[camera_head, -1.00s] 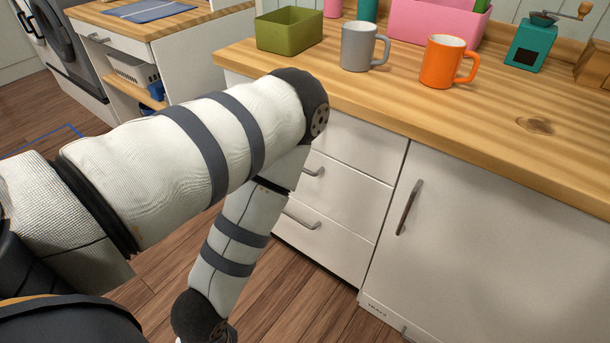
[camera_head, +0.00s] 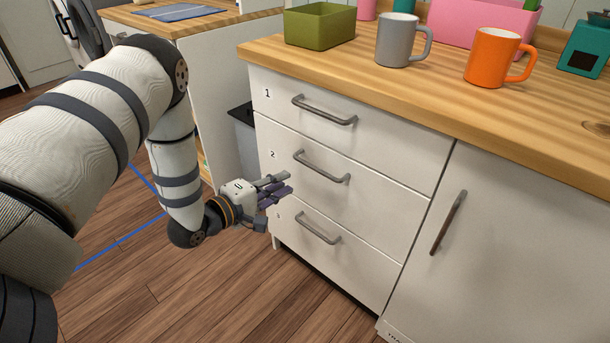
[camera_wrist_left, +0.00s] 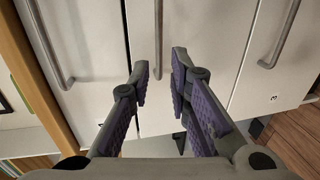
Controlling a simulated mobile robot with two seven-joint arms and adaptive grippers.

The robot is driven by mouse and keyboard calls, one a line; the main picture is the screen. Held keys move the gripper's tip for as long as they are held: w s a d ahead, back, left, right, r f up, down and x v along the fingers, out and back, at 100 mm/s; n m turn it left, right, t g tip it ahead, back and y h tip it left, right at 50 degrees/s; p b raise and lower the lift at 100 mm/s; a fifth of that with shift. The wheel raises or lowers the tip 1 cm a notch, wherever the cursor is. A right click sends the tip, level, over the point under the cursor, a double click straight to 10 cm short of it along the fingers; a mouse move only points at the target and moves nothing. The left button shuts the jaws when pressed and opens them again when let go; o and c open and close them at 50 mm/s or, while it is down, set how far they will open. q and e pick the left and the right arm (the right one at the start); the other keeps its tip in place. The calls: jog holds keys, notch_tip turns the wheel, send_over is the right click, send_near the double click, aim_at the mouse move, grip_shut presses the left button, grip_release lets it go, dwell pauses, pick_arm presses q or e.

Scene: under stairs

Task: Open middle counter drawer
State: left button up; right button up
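The middle counter drawer (camera_head: 310,190), a white front marked 2, is shut flush between the drawers marked 1 and 3. Its grey bar handle (camera_head: 322,167) shows in the head view. My left gripper (camera_head: 288,183) is just left of and slightly below this handle, apart from it, with its fingers pointing right. In the left wrist view my left gripper (camera_wrist_left: 159,72) is open and empty, its purple-padded fingers spread. The middle handle (camera_wrist_left: 158,35) lines up with the gap between the fingertips there. My right gripper is not in view.
The top drawer handle (camera_head: 324,110) and bottom drawer handle (camera_head: 318,228) are close above and below. A cabinet door (camera_head: 500,250) adjoins at right. The wooden counter (camera_head: 400,95) overhangs, holding a green box (camera_head: 320,25), a grey mug (camera_head: 400,42) and an orange mug (camera_head: 494,58). Floor in front is clear.

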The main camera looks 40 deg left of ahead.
aim_at(312, 168)
pick_arm(q)
jog(key=x, duration=0.4)
jog(key=b+x, duration=0.1)
jog(key=x, duration=0.7)
jog(key=shift+d+r+b, duration=0.15)
jog(key=shift+d+b, duration=0.1)
jog(key=shift+b, duration=0.1)
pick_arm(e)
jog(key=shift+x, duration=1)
pick_arm(q)
grip_shut()
